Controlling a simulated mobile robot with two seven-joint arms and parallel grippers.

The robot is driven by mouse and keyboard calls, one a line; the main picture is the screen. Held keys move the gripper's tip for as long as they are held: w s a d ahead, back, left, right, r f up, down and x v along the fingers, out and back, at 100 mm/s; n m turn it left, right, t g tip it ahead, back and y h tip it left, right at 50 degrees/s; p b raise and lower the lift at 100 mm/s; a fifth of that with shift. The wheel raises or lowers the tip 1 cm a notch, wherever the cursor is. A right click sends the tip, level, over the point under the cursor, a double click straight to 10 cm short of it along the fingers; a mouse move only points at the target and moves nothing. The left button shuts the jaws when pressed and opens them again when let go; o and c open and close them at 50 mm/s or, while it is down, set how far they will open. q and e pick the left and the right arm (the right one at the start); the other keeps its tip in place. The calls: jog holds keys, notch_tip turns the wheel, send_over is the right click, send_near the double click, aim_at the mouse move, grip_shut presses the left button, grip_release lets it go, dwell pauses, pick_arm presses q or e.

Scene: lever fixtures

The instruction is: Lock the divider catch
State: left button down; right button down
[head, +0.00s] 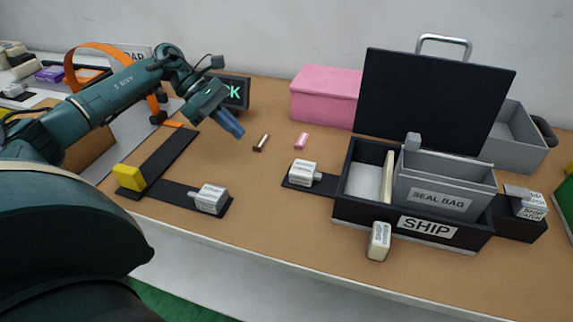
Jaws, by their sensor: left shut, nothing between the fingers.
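A black box labelled SHIP (427,228) stands on the table at the right with its dark lid (432,98) raised. A cream upright divider (388,172) stands inside it, beside a grey SEAL BAG bin (445,190). A cream labelled lever piece (380,242) sits at the box's front wall. Another labelled light piece (527,203) is on a black block at the box's right side. I cannot tell which is the divider catch; the labels are too small. My left gripper (239,134) is shut and empty above the table, left of the box and apart from it. My right gripper is not visible.
White labelled blocks sit on black bases (210,198) (304,174) left of the box. A yellow block (129,177) is on a black strip. A pink box (325,93) and grey tray (520,140) stand behind. The table middle is mostly clear.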

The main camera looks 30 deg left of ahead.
aim_at(303, 173)
pick_arm(q)
jog(key=shift+a, duration=0.2)
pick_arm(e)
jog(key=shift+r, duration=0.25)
pick_arm(q)
jog(key=p+x, duration=0.1)
jog(key=x, duration=0.9)
jog(key=shift+d, duration=0.2)
jog(key=shift+w+d+r+p, duration=0.15)
jog(key=shift+d+p, duration=0.15)
jog(key=shift+d, duration=0.25)
jog(key=shift+w+d+f+p, duration=0.15)
jog(key=shift+d+p, duration=0.1)
jog(key=shift+d, duration=0.35)
jog(key=shift+w+d, duration=0.15)
jog(key=shift+d, duration=0.5)
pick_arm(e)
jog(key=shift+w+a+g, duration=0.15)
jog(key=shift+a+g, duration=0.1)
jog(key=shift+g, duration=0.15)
